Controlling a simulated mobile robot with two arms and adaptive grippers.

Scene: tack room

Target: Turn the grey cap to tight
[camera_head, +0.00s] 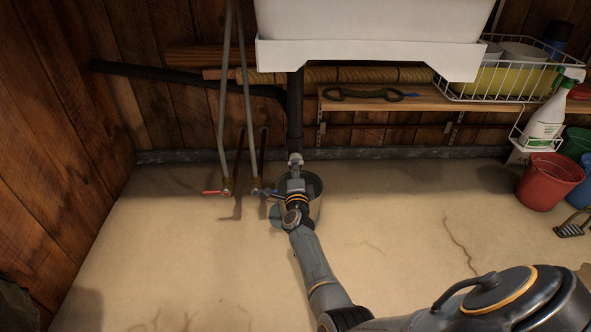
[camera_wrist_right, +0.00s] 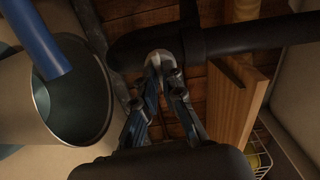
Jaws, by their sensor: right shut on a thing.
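The grey cap (camera_wrist_right: 158,58) sits at the bend of the black drain pipe (camera_wrist_right: 138,46) in the right wrist view. My right gripper (camera_wrist_right: 163,80) is shut on the cap, with a finger on each side of it. In the head view my right gripper (camera_head: 295,165) is below the white sink (camera_head: 368,22), at the lower end of the vertical black pipe (camera_head: 295,110). The cap's markings and how tight it is cannot be made out. My left gripper is not in view.
A metal bucket (camera_head: 314,208) stands on the floor under my right gripper. Red (camera_head: 212,193) and blue (camera_head: 262,192) valve handles are to its left. A wooden shelf (camera_head: 390,102) runs along the wall. A red bucket (camera_head: 549,181) stands at right. The front floor is mostly clear.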

